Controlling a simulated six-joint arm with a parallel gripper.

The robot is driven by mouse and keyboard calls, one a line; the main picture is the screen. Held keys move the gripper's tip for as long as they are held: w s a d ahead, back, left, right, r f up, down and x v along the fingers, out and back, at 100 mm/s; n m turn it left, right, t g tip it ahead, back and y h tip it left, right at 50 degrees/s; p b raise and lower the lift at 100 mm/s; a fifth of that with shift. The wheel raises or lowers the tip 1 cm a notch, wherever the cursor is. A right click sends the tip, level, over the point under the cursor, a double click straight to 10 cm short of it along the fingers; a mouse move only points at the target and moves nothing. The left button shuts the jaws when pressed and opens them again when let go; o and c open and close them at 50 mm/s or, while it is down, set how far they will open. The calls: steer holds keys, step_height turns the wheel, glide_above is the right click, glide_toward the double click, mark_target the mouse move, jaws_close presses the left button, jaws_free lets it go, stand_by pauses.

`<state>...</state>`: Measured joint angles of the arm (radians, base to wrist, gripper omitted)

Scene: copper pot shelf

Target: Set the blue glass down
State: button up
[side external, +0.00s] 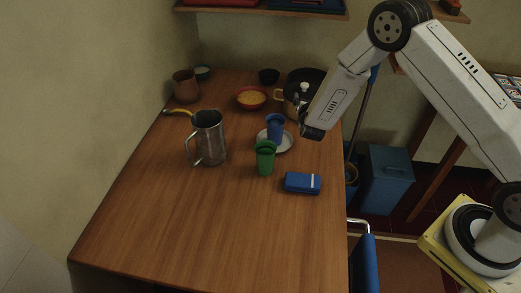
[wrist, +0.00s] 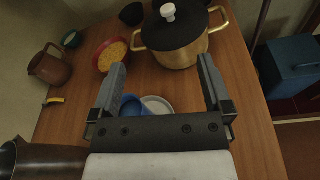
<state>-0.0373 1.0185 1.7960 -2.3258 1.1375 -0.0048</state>
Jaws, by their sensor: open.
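The blue glass (side external: 275,128) stands upright at the white plate (side external: 288,142), behind a green cup. In the side view its base is partly hidden, so I cannot tell exactly how much of it rests on the plate. In the wrist view the blue glass (wrist: 132,106) and the plate (wrist: 160,104) show just ahead of my gripper's body, both partly covered by it. My gripper (wrist: 163,65) is open, with nothing between its fingertips. In the side view my gripper (side external: 310,131) is to the right of the glass, apart from it.
The green cup (side external: 265,160), metal pitcher (side external: 210,140) and blue case (side external: 302,183) stand nearer the front. A red bowl (side external: 252,98), brown jug (side external: 186,86) and lidded copper pot (wrist: 173,36) are at the back. The front of the table (side external: 210,235) is clear.

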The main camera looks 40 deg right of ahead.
steer(key=s+d+r+m+g+y, duration=0.1)
steer(key=s+r+m+g, duration=0.1)
steer(key=s+m+g, duration=0.5)
steer(key=s+d+r+m+g+y, duration=0.1)
steer(key=s+r+m+g, duration=0.3)
steer(key=s, duration=0.6)
steer(key=s+a+r+m+t+y, duration=0.1)
steer(key=s+a+r+m+y, duration=0.1)
steer(key=s+a+m+y, duration=0.6)
steer(key=shift+s+a+r+m, duration=0.15)
steer(key=shift+s+a+m, duration=1.3)
steer(key=shift+m, duration=1.65)
steer(key=shift+w+a, duration=0.35)
